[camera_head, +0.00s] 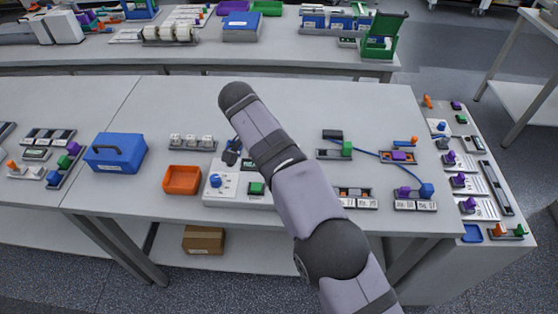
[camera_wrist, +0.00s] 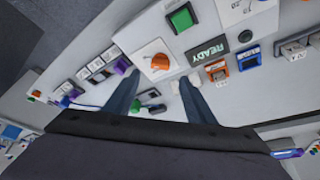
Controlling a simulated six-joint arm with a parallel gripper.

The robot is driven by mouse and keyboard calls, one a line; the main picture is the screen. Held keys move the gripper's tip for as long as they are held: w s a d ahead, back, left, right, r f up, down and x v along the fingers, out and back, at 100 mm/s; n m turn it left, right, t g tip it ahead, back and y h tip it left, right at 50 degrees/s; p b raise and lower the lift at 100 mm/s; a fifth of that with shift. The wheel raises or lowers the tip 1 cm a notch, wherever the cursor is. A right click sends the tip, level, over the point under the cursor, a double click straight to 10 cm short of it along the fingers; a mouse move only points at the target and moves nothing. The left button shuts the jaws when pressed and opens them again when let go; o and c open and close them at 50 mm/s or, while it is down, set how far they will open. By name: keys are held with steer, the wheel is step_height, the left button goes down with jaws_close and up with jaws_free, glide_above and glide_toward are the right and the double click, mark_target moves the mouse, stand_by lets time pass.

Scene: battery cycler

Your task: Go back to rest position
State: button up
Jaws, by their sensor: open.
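My gripper (camera_wrist: 153,79) is open and empty in the wrist view, its two blue-grey fingers spread apart. An orange knob (camera_wrist: 160,62) on a pale panel shows between and beyond the fingertips; I cannot tell how far off it is. A green button (camera_wrist: 181,18) and a display reading READY (camera_wrist: 207,50) are on the same panel. In the head view my arm rises from the lower right across the bench, and its bulk hides most of the gripper. A white control unit (camera_head: 233,187) with a blue knob and a green button (camera_head: 256,188) stands left of the arm.
Several small stations with knobs line the right side table (camera_head: 470,140). The bench's back middle strip is mostly clear.

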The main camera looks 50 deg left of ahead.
stand_by(0.4)
steer(key=w+d+g+h, duration=0.1)
steer(key=w+d, duration=1.1)
steer(key=d, duration=0.1)
steer(key=w+d+g, duration=0.1)
steer(key=w+d, duration=0.1)
steer(key=d, duration=0.8)
steer(key=w+d+g, duration=0.1)
steer(key=w+d, duration=0.1)
steer(key=d, duration=0.7)
steer(key=s+d+f+g, duration=0.1)
steer(key=s+d, duration=0.2)
steer(key=d, duration=0.5)
steer(key=s+d+f, duration=0.1)
steer(key=s+d, duration=0.3)
steer(key=d, duration=0.5)
steer(key=s+d+f, duration=0.4)
steer(key=s+d, duration=0.4)
steer(key=s, duration=0.3)
steer(key=shift+m+g+y, duration=0.3)
steer(key=shift+m, duration=0.1)
